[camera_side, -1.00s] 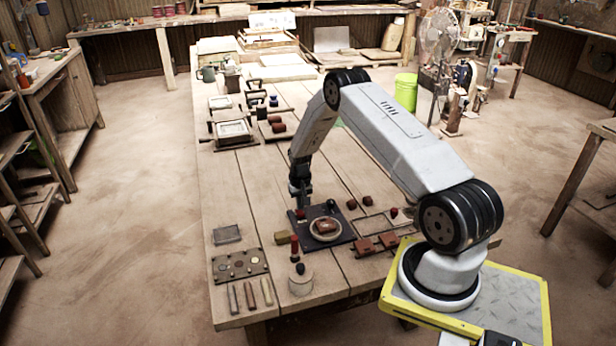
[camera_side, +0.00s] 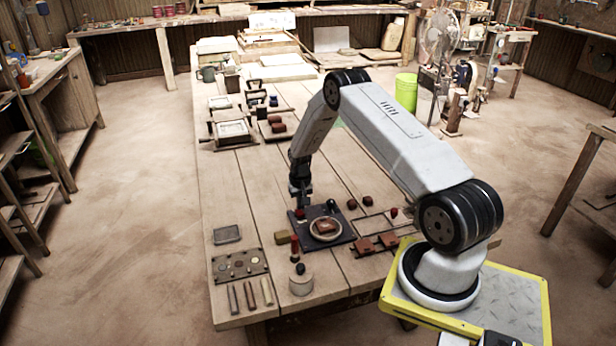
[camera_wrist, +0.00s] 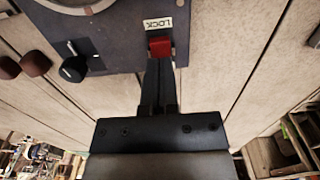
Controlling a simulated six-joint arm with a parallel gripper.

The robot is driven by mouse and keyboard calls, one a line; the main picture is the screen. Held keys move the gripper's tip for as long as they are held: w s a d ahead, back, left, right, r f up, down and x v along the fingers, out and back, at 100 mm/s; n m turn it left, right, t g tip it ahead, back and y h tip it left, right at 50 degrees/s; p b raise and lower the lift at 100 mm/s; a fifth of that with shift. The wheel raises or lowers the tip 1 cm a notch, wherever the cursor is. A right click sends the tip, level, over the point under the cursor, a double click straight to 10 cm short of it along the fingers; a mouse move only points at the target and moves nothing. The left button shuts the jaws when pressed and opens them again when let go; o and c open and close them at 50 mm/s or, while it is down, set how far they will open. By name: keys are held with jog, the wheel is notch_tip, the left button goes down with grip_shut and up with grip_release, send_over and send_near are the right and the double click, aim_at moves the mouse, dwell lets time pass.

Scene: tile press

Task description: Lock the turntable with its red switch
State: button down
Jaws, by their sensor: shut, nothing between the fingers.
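The turntable (camera_side: 326,237) is a pale round disc on a dark base plate, with a red-brown tile (camera_side: 326,227) on it. Only the disc's edge (camera_wrist: 85,8) shows in the wrist view. The red switch (camera_wrist: 160,46) sits at the base plate's edge beside a white LOCK label (camera_wrist: 158,24). My gripper (camera_wrist: 159,68) is shut and empty, its fingertips right at the switch; I cannot tell whether they touch it. In the side view my gripper (camera_side: 300,205) points down at the plate's back left corner. Which way the switch is set is unclear.
In the side view, a yellowish block (camera_side: 282,238) and a red-topped piece (camera_side: 295,244) stand near the plate's front left.

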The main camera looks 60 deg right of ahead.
jog(key=shift+f, duration=1.35)
dwell(1.5)
jog(key=shift+r, duration=3.55)
jog(key=shift+w+a+r, duration=0.1)
jog(key=shift+a+r, duration=0.2)
jog(key=shift+a, duration=0.05)
jog(key=s+a+r+n+t, duration=0.1)
jog(key=a+r+n, duration=0.3)
jog(key=a+r, duration=1)
jog(key=s+a+r+n, duration=0.2)
jog(key=s+a, duration=0.4)
jog(key=a, duration=0.2)
jog(key=s+a+r+n+t, duration=0.1)
jog(key=s+a+r+n, duration=0.1)
jog(key=s+a, duration=0.5)
jog(key=shift+s+a+r+n+t, duration=0.15)
jog(key=shift+s+a+n+t, duration=0.15)
jog(key=shift+a+n, duration=0.25)
